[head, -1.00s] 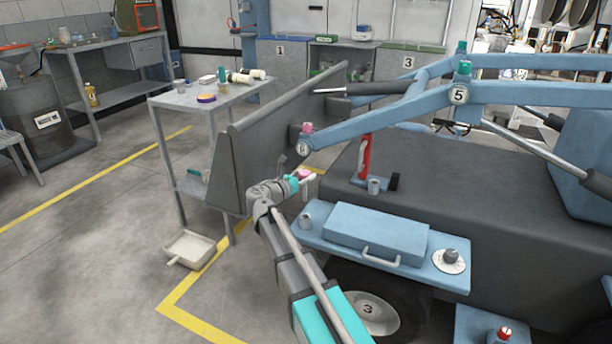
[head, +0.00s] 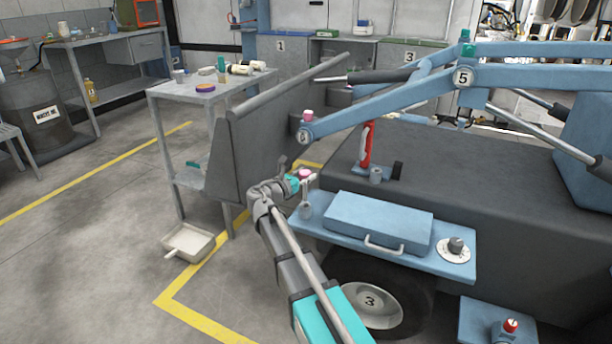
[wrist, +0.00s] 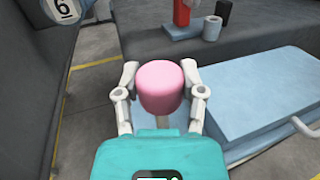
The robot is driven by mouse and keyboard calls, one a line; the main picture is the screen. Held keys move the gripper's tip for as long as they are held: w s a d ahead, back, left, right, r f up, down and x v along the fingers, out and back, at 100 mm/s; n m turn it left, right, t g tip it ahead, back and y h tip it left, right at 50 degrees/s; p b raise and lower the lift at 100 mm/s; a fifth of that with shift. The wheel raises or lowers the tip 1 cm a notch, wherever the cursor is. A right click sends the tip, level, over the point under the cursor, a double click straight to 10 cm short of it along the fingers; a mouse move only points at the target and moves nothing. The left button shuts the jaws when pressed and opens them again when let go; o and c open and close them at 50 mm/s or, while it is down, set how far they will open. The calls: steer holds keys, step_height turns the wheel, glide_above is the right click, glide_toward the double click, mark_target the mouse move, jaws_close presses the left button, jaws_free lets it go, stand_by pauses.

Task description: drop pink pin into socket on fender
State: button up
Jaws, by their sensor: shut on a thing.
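My gripper (head: 306,181) is shut on the pink pin (head: 304,173), whose round pink head shows between the fingers in the wrist view (wrist: 160,86). In the head view the pin is just above a short grey cylindrical socket (head: 306,211) at the left end of the blue fender (head: 450,266). The pin looks apart from the socket. The fingers partly cover the lower pin, and my gripper hides the socket in the wrist view.
A blue toolbox (head: 378,225) and a dial (head: 456,246) sit on the fender. The loader arm joint marked 6 (head: 305,136) is close above my gripper. A grey bucket plate (head: 255,150) stands left.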

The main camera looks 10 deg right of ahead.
mark_target(304, 191)
steer(key=shift+f+b, duration=2.6)
steer(key=shift+f, duration=0.15)
steer(key=shift+f, duration=0.1)
steer(key=o, duration=1.2)
steer(key=shift+s+a, duration=0.1)
steer(key=shift+a, duration=0.05)
steer(key=v, duration=1.1)
steer(key=shift+s+a, duration=0.25)
steer(key=shift+a, duration=0.05)
steer(key=shift+d, duration=0.1)
